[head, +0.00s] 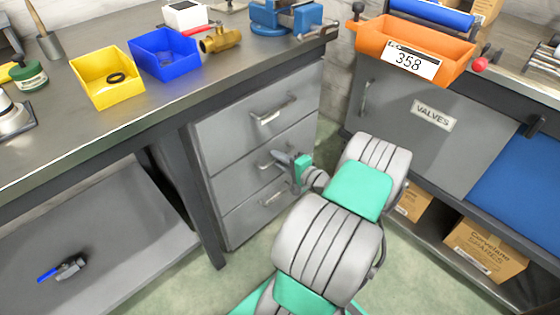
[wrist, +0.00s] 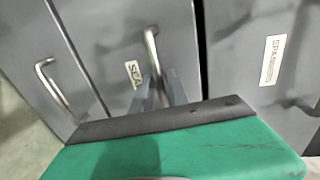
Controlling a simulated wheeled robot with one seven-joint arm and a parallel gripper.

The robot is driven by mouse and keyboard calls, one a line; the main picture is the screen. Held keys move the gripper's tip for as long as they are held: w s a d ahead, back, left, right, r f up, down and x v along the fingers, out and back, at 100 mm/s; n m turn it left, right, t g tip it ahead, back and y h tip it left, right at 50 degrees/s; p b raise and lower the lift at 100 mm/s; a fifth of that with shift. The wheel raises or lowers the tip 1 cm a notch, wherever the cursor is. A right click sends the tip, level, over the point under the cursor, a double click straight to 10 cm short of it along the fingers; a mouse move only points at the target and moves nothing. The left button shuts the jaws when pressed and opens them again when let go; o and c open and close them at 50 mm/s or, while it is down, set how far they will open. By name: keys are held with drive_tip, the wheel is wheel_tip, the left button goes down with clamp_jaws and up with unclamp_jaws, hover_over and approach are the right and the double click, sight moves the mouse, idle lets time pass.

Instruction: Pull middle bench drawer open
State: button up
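The grey bench has a stack of three drawers, all looking shut. The middle drawer (head: 235,174) has a bar handle (head: 265,164), partly hidden by my gripper; the handle also shows upright in the wrist view (wrist: 151,45). My gripper (head: 283,160) is at this handle, in front of the drawer. In the wrist view, its two thin fingers (wrist: 162,88) stand slightly apart, with the handle's lower end at or between their tips. I cannot tell whether they touch it.
The top drawer's handle (head: 273,112) is above my gripper, and the bottom drawer's handle (head: 273,197) is below it. A grey cabinet marked VALVES (head: 432,114) stands to the right. The bench's dark leg (head: 207,200) is left of the drawers. Green floor lies in front.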

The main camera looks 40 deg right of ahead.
drive_tip(key=shift+c, duration=0.3)
clamp_jaws()
idle(1.1)
